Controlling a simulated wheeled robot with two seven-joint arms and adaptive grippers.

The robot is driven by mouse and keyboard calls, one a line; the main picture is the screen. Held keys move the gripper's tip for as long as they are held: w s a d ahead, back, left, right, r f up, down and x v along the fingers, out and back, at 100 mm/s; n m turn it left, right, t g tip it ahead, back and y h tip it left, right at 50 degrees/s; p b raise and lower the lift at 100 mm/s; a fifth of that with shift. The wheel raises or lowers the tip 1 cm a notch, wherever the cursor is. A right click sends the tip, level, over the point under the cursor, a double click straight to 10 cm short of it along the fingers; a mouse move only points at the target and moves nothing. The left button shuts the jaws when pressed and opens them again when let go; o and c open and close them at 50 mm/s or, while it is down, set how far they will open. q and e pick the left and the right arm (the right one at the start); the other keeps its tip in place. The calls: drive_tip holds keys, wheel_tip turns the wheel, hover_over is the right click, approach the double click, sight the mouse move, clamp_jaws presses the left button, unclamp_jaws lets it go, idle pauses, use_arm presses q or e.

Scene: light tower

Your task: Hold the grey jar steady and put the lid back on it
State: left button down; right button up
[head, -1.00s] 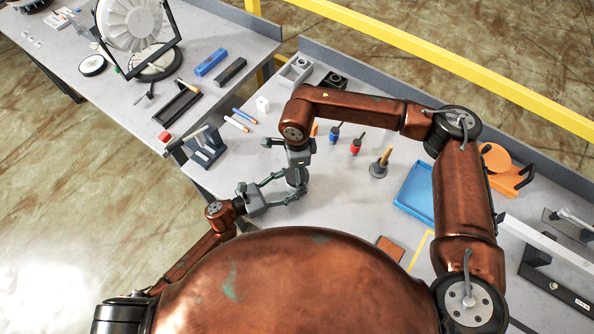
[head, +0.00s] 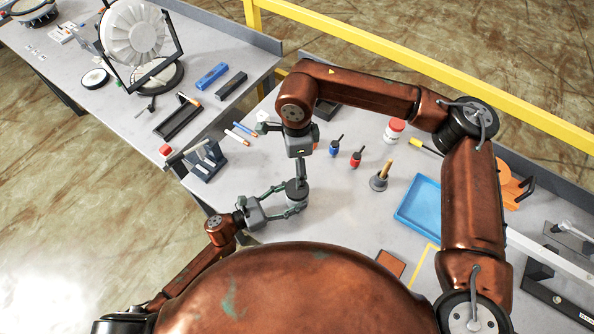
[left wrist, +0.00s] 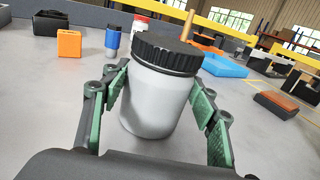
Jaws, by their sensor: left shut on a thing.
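The grey jar (left wrist: 152,102) stands upright on the table in the left wrist view. Its black ribbed lid (left wrist: 168,54) sits on its mouth and looks level with the rim. My left gripper (head: 290,199) is shut around the jar body, one green-padded finger on each side. In the head view the lid top (head: 296,186) shows as a dark disc. My right gripper (head: 300,178) points down just above the lid. Its fingers look narrow there, and their opening is unclear. It does not show in the left wrist view.
A blue tray (head: 404,213) and a brown block (head: 391,262) lie to the right. A blue bottle (head: 335,147), a red bottle (head: 356,158) and a wooden-handled tool (head: 380,178) stand behind. A grey slotted holder (head: 206,160) stands left. The table around the jar is clear.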

use_arm(q)
drive_tip(key=c, duration=0.7)
unclamp_jaws()
drive_tip(key=shift+a, duration=0.1)
drive_tip(key=v, duration=1.2)
